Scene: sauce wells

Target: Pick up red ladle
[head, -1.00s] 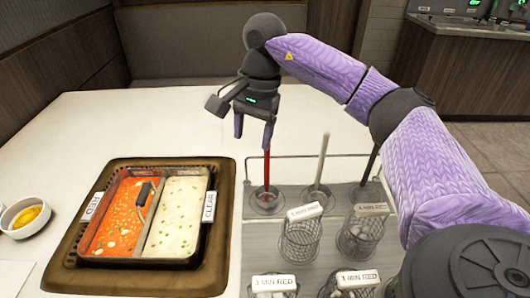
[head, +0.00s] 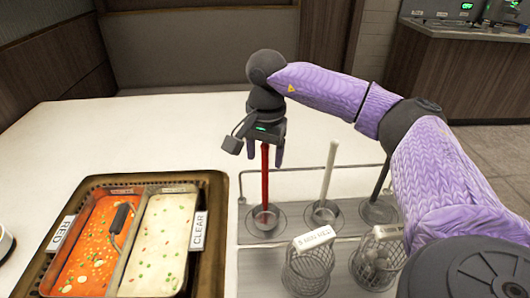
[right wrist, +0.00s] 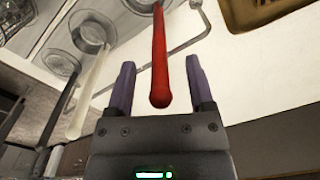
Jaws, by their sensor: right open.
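The red ladle (head: 265,180) stands upright in a round well at the back left of the steel station. Its red handle also shows in the right wrist view (right wrist: 159,60), running between the two fingers. My right gripper (head: 265,150) is at the top of the handle, with a finger on each side. In the right wrist view my right gripper (right wrist: 160,82) is open, with gaps between the handle and both fingers. The ladle's bowl is down in the well and hidden. My left gripper is not in view.
A pale ladle (head: 327,170) and a dark-handled one (head: 381,178) stand in wells to the right. Wire baskets (head: 310,268) sit in front. A divided pan of red and clear soup (head: 118,290) is at left. The white table behind is clear.

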